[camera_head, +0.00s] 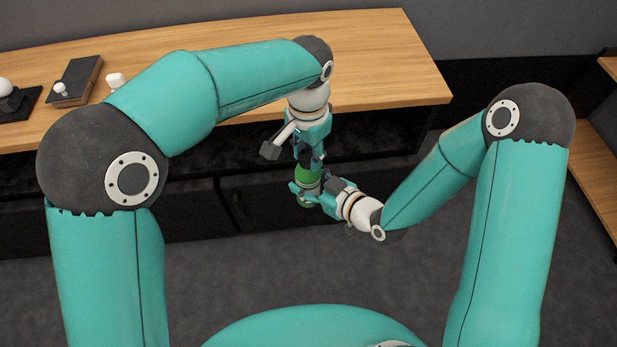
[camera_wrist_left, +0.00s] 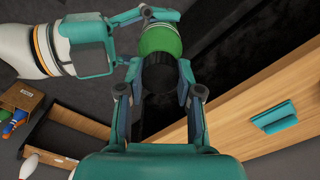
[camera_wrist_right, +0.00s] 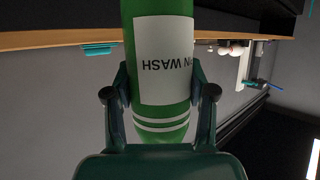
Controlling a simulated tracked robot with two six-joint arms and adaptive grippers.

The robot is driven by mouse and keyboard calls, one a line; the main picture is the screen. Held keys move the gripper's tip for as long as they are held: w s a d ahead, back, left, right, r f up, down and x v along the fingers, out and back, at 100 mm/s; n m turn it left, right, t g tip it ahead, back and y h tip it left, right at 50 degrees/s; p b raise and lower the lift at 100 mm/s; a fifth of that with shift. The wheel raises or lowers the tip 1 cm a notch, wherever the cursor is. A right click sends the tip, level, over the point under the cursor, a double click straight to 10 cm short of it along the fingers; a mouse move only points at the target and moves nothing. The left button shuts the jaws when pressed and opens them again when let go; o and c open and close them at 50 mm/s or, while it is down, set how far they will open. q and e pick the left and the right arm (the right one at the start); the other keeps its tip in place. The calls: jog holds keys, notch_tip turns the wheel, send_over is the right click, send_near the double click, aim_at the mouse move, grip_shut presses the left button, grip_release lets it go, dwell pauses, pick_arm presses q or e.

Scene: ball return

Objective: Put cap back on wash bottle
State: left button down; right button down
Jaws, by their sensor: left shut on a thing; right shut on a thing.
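The green wash bottle (camera_head: 306,174) is held in the air in front of the wooden counter. My right gripper (camera_head: 308,188) is shut around its body from the right. In the right wrist view the bottle (camera_wrist_right: 160,122) fills the space between the fingers, its white label and pale stripes showing. My left gripper (camera_head: 309,159) is above the bottle, shut on the black cap (camera_wrist_left: 156,82). In the left wrist view the cap lines up with the green bottle top (camera_wrist_left: 161,40) and appears to meet it. I cannot tell whether it is seated.
The wooden counter (camera_head: 390,70) stands behind my arms. A dark book or box (camera_head: 77,80) and small white objects lie at its left. Dark drawers (camera_head: 280,200) are below the counter. The floor (camera_head: 250,270) in front is clear.

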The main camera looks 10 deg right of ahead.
pick_arm(q)
jog(key=m, duration=0.6)
jog(key=shift+w+m, duration=0.2)
jog(key=shift+m, duration=0.2)
jog(key=c, duration=0.7)
grip_release()
jog(key=shift+s, duration=0.1)
notch_tip(320, 180, up, 12)
